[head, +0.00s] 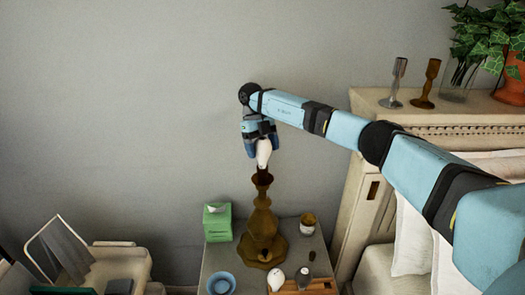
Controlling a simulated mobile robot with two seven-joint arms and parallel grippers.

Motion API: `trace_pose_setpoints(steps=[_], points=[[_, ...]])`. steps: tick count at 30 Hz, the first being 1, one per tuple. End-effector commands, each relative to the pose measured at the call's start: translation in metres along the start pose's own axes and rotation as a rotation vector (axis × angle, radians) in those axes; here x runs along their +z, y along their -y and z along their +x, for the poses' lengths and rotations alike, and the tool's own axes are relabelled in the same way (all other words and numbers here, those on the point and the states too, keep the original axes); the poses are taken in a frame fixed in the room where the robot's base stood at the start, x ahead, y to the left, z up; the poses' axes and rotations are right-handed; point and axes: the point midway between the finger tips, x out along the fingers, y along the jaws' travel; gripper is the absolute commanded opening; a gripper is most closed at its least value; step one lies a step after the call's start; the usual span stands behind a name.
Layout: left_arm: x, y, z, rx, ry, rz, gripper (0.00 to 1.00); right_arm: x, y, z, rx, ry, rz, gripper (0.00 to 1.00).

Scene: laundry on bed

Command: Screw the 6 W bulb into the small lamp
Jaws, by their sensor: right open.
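A brass-brown lamp (264,222) without a shade stands upright on the small table. A white bulb (263,152) is upright just above the lamp's top; whether its base sits in the socket is too small to tell. My right gripper (263,146) comes down over the bulb from above, its open fingers around or beside it. Contact between fingers and bulb cannot be made out. A second white bulb (276,278) lies on the table at the front. No wattage marking is readable on either bulb. My left gripper is out of view.
The small table (225,254) also holds a green tissue box (217,222), a blue bowl (221,284), a small cup (308,223) and a wooden tray (318,288). Two candlesticks (396,82) and a potted plant (510,82) stand on the headboard (362,103). The wall behind is clear.

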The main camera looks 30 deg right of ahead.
Motion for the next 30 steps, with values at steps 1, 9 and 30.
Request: trace_pose_setpoints(steps=[1, 9, 30], points=[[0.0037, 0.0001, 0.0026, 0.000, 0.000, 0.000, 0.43, 0.0009, -0.0003, 0.0015, -0.024, 0.001, -0.051, 0.78], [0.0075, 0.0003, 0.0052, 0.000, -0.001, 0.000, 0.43, 0.0002, 0.0001, 0.0004, -0.116, 0.000, -0.276, 0.78], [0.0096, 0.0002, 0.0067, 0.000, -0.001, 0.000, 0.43, -0.0004, -0.0002, -0.0007, -0.388, 0.000, -0.932, 0.78]])
